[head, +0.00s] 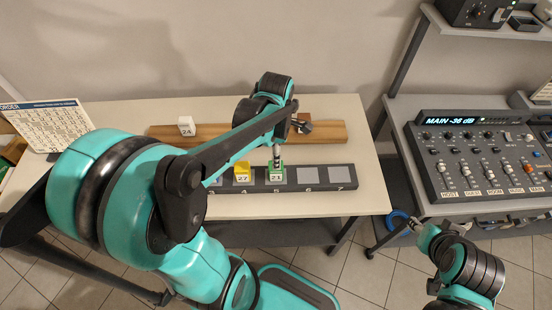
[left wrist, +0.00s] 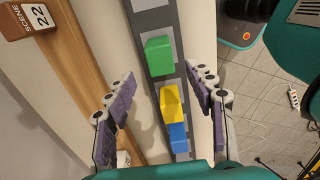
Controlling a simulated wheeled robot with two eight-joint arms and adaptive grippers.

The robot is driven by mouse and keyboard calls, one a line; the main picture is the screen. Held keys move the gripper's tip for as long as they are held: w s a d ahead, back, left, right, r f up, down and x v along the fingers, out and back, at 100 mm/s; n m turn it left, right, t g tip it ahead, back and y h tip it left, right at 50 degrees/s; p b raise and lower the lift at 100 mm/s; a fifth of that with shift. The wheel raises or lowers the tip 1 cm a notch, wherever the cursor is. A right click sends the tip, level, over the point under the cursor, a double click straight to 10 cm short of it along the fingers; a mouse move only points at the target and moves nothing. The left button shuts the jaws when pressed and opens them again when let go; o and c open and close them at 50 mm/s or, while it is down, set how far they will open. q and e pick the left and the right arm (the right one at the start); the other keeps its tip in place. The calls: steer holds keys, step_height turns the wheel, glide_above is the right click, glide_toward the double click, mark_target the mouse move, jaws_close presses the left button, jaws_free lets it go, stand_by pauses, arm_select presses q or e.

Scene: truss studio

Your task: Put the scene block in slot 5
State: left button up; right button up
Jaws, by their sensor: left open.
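A green block numbered 21 (head: 276,175) sits between labels 4 and 6, at the slot 5 place. It also shows in the left wrist view (left wrist: 159,56). A yellow block numbered 27 (head: 242,172) sits at slot 4; a blue block (left wrist: 179,138) sits beside it. My left gripper (left wrist: 162,84) is open and empty above the rail, fingers apart beside the green block. My right gripper (head: 414,227) is low at right; its jaws are unclear.
A wooden shelf (head: 215,132) behind the rail holds a white block numbered 24 (head: 186,125) and a brown block numbered 22 (left wrist: 27,18). An order board (head: 45,124) stands at left. A mixing console (head: 480,160) stands at right. Slots 6 and 7 are bare.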

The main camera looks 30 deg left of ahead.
arm_select(q)
steer(key=shift+r, duration=0.95)
steer(key=shift+s+d+r+m, duration=0.15)
steer(key=shift+r+m, duration=0.1)
steer(key=shift+m, duration=0.25)
steer(key=s+d+r+m+t, duration=0.2)
steer(key=d+m+t, duration=0.1)
steer(key=m, duration=0.8)
steer(key=s+d+r+m+t, duration=0.2)
steer(key=d+m+t, duration=0.1)
steer(key=m, duration=0.9)
steer(key=shift+s+d+r+t, duration=0.3)
steer(key=shift+s+d+t, duration=0.1)
steer(key=shift+t, duration=0.2)
